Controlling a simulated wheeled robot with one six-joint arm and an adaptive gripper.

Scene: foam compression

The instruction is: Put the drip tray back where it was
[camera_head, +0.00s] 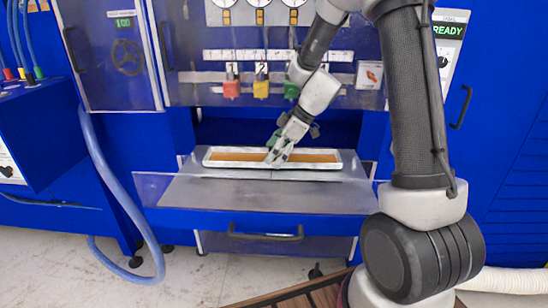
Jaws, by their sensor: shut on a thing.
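The drip tray (230,157) is a long, shallow white tray with a brown-orange inside. It lies across the grey shelf (215,192) in the recess at the middle of the blue machine. My gripper (274,156) reaches down to the middle of the tray and is shut on it. The fingers cover part of the tray's middle, so the exact grip on it is hard to make out. I cannot tell whether the tray rests on the shelf or is slightly above it.
A clear panel edge and a drawer with a dark handle (265,236) are in front of the shelf. A blue hose (105,185) curves down at left. My arm fills the right side. Pale floor is open at lower left.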

